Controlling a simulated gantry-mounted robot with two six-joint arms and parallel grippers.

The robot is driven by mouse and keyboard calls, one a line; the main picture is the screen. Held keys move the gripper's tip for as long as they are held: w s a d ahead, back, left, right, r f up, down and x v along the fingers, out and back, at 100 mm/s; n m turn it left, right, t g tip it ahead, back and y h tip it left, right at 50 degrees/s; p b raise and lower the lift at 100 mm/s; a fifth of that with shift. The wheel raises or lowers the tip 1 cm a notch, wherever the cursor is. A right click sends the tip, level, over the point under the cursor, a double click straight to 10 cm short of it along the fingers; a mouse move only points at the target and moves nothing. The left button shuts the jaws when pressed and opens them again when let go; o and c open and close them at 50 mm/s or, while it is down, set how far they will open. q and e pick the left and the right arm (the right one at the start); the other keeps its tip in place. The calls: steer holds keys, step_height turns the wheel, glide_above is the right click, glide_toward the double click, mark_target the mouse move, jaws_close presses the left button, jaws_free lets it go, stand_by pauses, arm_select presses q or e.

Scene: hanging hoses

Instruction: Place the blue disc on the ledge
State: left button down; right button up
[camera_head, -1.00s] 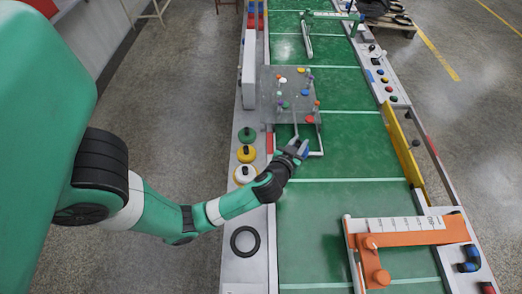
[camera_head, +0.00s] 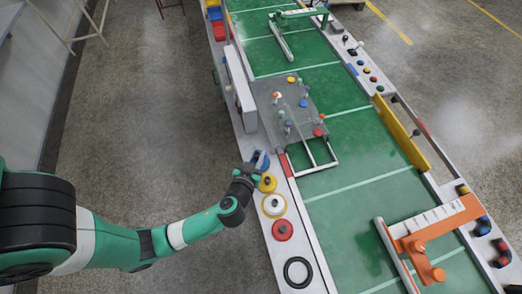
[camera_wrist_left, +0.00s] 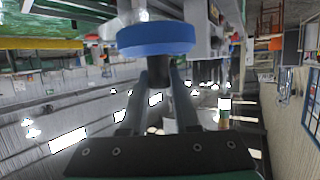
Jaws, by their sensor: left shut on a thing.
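The blue disc (camera_head: 262,160) is at my left gripper (camera_head: 252,166), over the ledge (camera_head: 245,140), the grey-white strip along the left side of the green bench. In the left wrist view, the blue disc (camera_wrist_left: 157,40) lies just beyond the fingertips of my left gripper (camera_wrist_left: 155,72), which is shut on its hub. I cannot tell whether the disc touches the ledge. My right gripper is not in view.
A yellow disc (camera_head: 268,183), a white-and-yellow disc (camera_head: 274,206), a red disc (camera_head: 282,229) and a black ring (camera_head: 298,272) line the ledge. A grey plate with pegs (camera_head: 290,104) and a white frame (camera_head: 312,155) are to the right.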

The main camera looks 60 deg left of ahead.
arm_select(q)
steer(key=w+a+f+b, duration=0.1)
steer(key=a+f+b, duration=0.2)
steer(key=a, duration=0.1)
steer(key=w+a+f+b, duration=0.2)
steer(key=a+f+b, duration=0.1)
steer(key=a+b, duration=0.1)
steer(key=w+a+f+b, duration=0.1)
steer(key=a+f+b, duration=0.2)
steer(key=a+b, duration=0.1)
steer(key=shift+w+a+f, duration=0.1)
steer(key=shift+w, duration=0.25)
steer(key=shift+a+f+b, duration=0.2)
steer(key=shift+f+b, duration=0.95)
steer(key=shift+f, duration=0.65)
steer(key=shift+w+f, duration=0.1)
steer(key=shift+f, duration=0.1)
steer(key=c, duration=0.7)
jaws_free()
steer(key=shift+o, duration=0.2)
steer(key=shift+r, duration=0.1)
